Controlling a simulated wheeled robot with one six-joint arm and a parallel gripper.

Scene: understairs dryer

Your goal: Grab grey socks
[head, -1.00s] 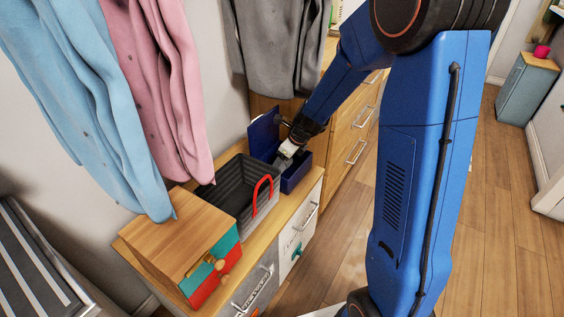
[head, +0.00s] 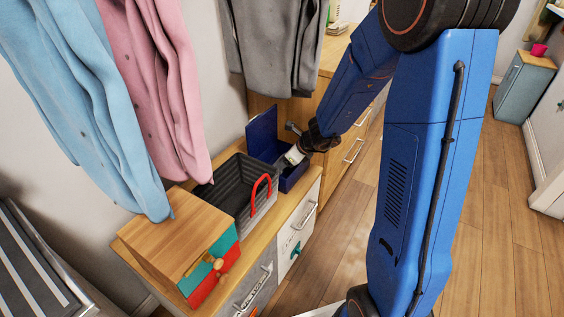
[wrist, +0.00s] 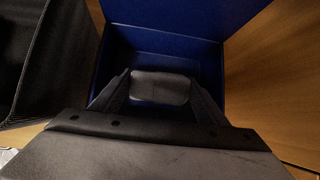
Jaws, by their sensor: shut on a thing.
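The grey socks (wrist: 160,88) show in the wrist view as a small rounded grey bundle between my two fingers. My gripper (wrist: 158,92) is shut on them, with one finger on each side. They are above or at the opening of a dark blue box (wrist: 212,62) whose lid stands open behind. The bottom of the box shows empty behind the bundle. In the head view my gripper (head: 291,158) is tilted down at the blue box (head: 262,133); the socks are hard to make out there.
A grey ribbed basket (head: 232,192) with a red handle stands left of the box. A wooden box with coloured drawers (head: 178,234) is at the front left of the cabinet top. Blue, pink and grey garments (head: 275,45) hang above. Open floor (head: 485,200) lies at the right.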

